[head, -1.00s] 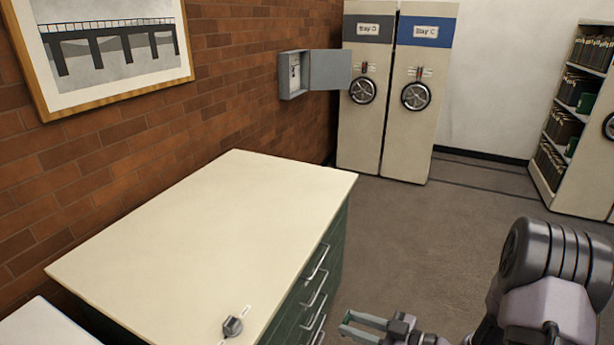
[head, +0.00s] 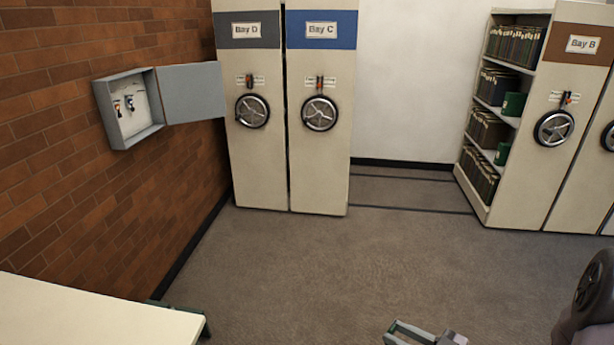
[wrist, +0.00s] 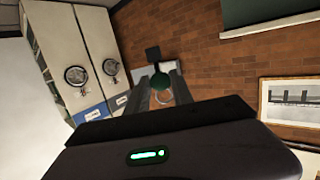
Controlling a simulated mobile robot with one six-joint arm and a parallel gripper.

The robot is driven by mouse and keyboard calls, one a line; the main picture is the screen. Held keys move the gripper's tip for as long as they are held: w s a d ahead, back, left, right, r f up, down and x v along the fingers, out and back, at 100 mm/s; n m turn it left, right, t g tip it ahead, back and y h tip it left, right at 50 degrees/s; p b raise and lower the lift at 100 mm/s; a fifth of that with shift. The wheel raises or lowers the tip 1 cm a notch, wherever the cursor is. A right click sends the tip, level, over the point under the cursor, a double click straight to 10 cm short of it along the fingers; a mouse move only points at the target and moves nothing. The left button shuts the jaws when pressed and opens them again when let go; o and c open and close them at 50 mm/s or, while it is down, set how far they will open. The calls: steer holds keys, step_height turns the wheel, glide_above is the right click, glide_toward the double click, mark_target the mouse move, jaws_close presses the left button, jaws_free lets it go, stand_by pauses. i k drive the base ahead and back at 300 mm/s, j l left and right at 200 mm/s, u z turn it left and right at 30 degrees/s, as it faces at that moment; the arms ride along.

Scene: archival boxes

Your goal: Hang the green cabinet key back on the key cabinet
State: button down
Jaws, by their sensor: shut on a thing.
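The key cabinet (head: 128,112) is a grey box on the brick wall at the left of the head view, its door (head: 192,92) swung open to the right. Small keys or tags hang inside it, one reddish and one bluish. My gripper (head: 398,332) is at the bottom edge of the head view, well apart from the cabinet. In the wrist view its fingers (wrist: 161,84) are shut on the green key (wrist: 160,80), a dark green round piece with a ring below and a dark square end above. A pale grey shape behind it looks like the cabinet.
Shelving bays D (head: 255,165) and C (head: 322,165) stand behind, right of the key cabinet. Open shelves and Bay B (head: 555,170) stand at right. The grey floor between is clear.

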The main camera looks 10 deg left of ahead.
mark_target(194, 91)
steer(key=i+u, duration=0.2)
steer(key=i, duration=0.3)
steer(key=i+u, duration=0.25)
steer(key=i, duration=0.3)
steer(key=i+u, duration=0.2)
steer(key=i, duration=0.35)
steer(key=i+l+u, duration=0.2)
steer(key=i, duration=0.3)
steer(key=i+l+u, duration=0.2)
steer(key=i, duration=0.3)
steer(key=l, duration=0.1)
